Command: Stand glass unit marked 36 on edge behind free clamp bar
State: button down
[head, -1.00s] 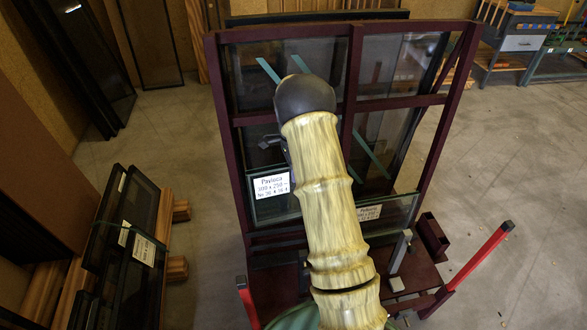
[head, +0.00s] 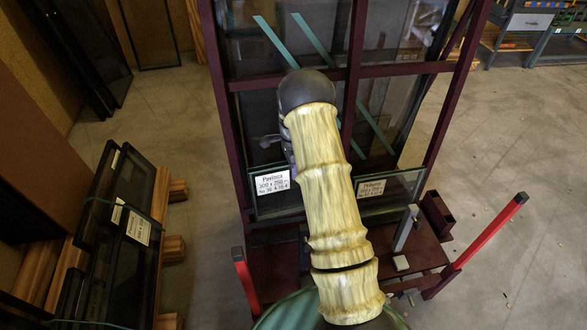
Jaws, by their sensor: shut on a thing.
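The glass unit marked 36 (head: 262,205) is a clear pane with a dark edge and a white label reading "No 36". It is upright in front of the left part of the maroon tilting frame (head: 351,100). My gripper (head: 287,150) is mostly hidden behind my arm and is shut on this unit. The unit's lower edge shows near the frame's foot; whether it touches anything there is unclear. A second labelled glass unit (head: 402,188) stands on the right side. Teal diagonal strips (head: 315,40) show across the frame; I cannot tell which part is the free clamp bar.
Red posts stand at the front left (head: 246,282) and front right (head: 488,233). A short grey upright (head: 405,229) rises from the maroon base. A workbench (head: 530,25) is at back right. Floor at right is largely clear.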

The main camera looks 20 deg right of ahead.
jog(key=shift+r, duration=0.25)
notch_tip(320, 180, down, 14)
jog(key=m+b, duration=0.1)
jog(key=b, duration=0.4)
jog(key=shift+w+f, duration=0.2)
jog(key=shift+w, duration=0.25)
dwell(0.9)
jog(key=shift+d+f+b, duration=0.1)
jog(key=shift+f+b, duration=0.3)
dwell(1.1)
jog(key=c, duration=1.2)
grip_release()
jog(key=shift+s, duration=0.1)
jog(key=shift+o, duration=0.2)
jog(key=shift+s+f, duration=0.1)
jog(key=shift+f, duration=0.1)
notch_tip(320, 180, up, 6)
jog(key=p, duration=0.4)
jog(key=shift+w, duration=0.3)
